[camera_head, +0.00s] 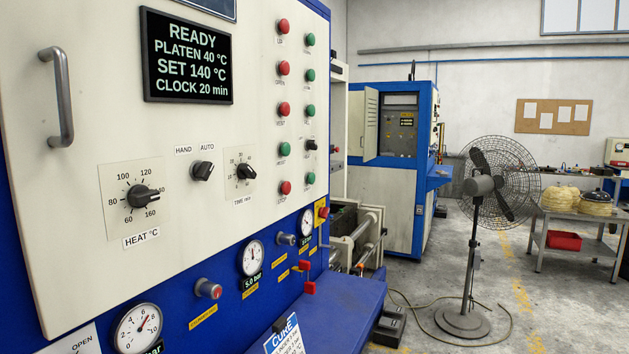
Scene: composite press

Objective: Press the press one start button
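A cream control panel (95,240) in a blue frame fills the left side, close to me. Its black display (187,56) reads READY, PLATEN 40 °C, SET 140 °C, CLOCK 20 min. Two columns of round buttons stand at its right edge. The left column has red buttons on top (283,68), a green button (284,149), then a red button (285,187). The right column has several green buttons (310,75) and a black switch (310,145). The small labels are too blurred to tell which is the start button. My gripper is not in view.
A heat knob (142,196), a HAND/AUTO switch (203,171) and a time knob (244,171) sit on the panel. Gauges (138,328) and a blue ledge (345,305) lie below. A fan (480,186) and its cable stand on the floor to the right.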

